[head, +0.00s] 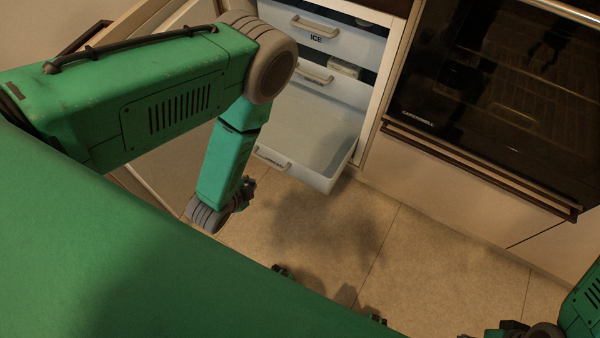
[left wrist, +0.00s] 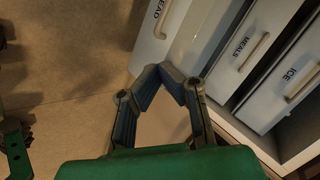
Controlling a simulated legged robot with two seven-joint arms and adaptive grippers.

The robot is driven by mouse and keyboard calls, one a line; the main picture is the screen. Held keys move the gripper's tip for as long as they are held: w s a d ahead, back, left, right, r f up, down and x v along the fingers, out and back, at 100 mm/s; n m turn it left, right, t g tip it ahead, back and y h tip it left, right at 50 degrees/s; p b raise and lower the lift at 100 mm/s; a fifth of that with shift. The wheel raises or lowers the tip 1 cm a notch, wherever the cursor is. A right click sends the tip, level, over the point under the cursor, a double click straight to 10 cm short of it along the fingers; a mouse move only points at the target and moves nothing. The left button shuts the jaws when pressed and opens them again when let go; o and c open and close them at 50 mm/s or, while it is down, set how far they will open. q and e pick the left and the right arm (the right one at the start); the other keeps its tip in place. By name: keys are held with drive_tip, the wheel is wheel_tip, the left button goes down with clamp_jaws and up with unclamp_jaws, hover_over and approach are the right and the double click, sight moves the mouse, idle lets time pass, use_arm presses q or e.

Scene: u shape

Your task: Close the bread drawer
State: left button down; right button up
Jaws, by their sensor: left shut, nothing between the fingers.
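The bread drawer (head: 318,172) is the lowest white drawer of the open cabinet and is pulled well out, with its inside showing empty. Its handle (head: 272,160) is on the front face. In the left wrist view the drawer front (left wrist: 158,48) carries a partly cut-off label ending in "EAD", with its handle beside it. My left gripper (head: 246,188) is low in front of the drawer, beside its left front corner. In the left wrist view its fingertips (left wrist: 171,74) are together and empty, close to the drawer front; contact cannot be told. My right gripper (head: 508,329) is partly cut off at the lower right.
The meals drawer (left wrist: 246,46) and ice drawer (head: 318,33) sit above, pushed further in. The open cabinet door (head: 165,160) stands at the left, partly behind my arm. An oven (head: 490,90) is at the right. The tiled floor (head: 345,235) before the drawer is clear.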

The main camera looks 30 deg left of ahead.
use_arm(q)
drive_tip(key=w+d+f+m+t+h+b, duration=0.1)
drive_tip(key=w+d+f+m+t+b, duration=0.15)
drive_tip(key=f+m, duration=0.2)
drive_tip(key=w+d+f+m+t+h+b, duration=0.1)
drive_tip(key=d+f+m+t+b, duration=0.1)
drive_tip(key=f+m+t+b, duration=0.3)
drive_tip(key=n+g+b, duration=0.2)
drive_tip(key=b, duration=0.3)
approach(301, 166)
drive_tip(key=x, duration=0.7)
drive_tip(key=shift+w+f, duration=0.1)
drive_tip(key=shift+w, duration=0.2)
use_arm(e)
wheel_tip(301, 166, down, 15)
drive_tip(key=shift+s+d+f, duration=0.15)
drive_tip(key=shift+d, duration=0.25)
